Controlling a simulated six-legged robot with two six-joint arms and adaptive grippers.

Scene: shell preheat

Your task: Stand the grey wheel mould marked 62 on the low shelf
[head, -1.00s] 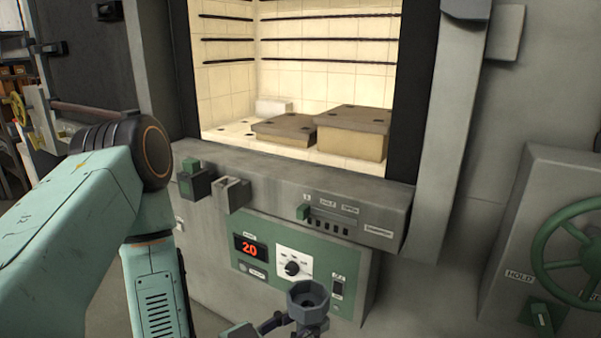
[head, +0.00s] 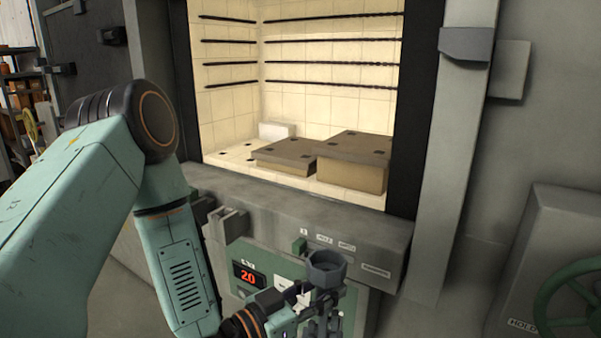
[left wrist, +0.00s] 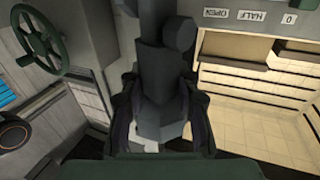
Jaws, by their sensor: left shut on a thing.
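The grey wheel mould (head: 326,268) is a cup-like, faceted dark grey piece in front of the furnace's front ledge in the head view. My left gripper (head: 322,312) is shut on it from below, low in that view; the fingers are only partly visible. The left wrist view also shows the mould (left wrist: 163,88) between the fingers. I cannot read the mark 62. The low shelf (head: 283,153) is the lower brown-topped slab inside the furnace, left of the taller one. The mould is outside the furnace, apart from the shelf. My right gripper is not in view.
The taller shelf (head: 358,146) stands to the right of the low one. A small white block (head: 277,130) lies behind on the tiled floor. The dark door frame (head: 416,110) and the front ledge (head: 290,218) bound the opening. A green handwheel (head: 575,300) is at right.

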